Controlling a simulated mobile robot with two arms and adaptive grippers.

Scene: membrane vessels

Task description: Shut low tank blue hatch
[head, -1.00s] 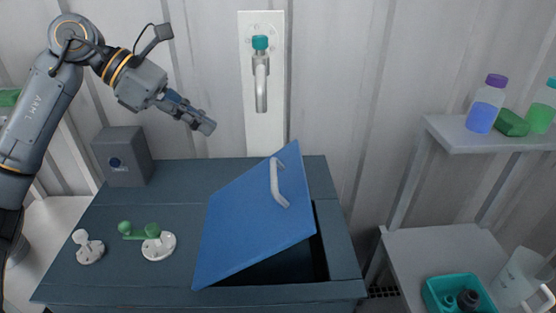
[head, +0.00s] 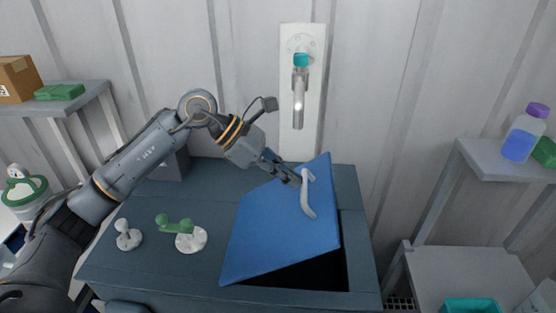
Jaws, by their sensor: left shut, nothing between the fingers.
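The blue hatch (head: 275,230) stands tilted part-way open on the dark blue low tank (head: 165,265), hinged on its left side. A dark opening (head: 322,272) shows under its raised right side. A light grey handle (head: 308,195) is fixed on the hatch's upper face near the raised edge. My left gripper (head: 303,180) is shut with nothing in it. Its fingertips are at the handle's upper end, over the hatch; whether they touch it I cannot tell. My right gripper is not in view.
On the tank top stand a green-handled valve (head: 190,238), a small white knob (head: 128,236) and a grey box (head: 172,165) behind my left arm. A white wall panel with a tap (head: 300,95) is behind. Shelves with bottles (head: 525,135) stand at the right, boxes (head: 18,80) at the left.

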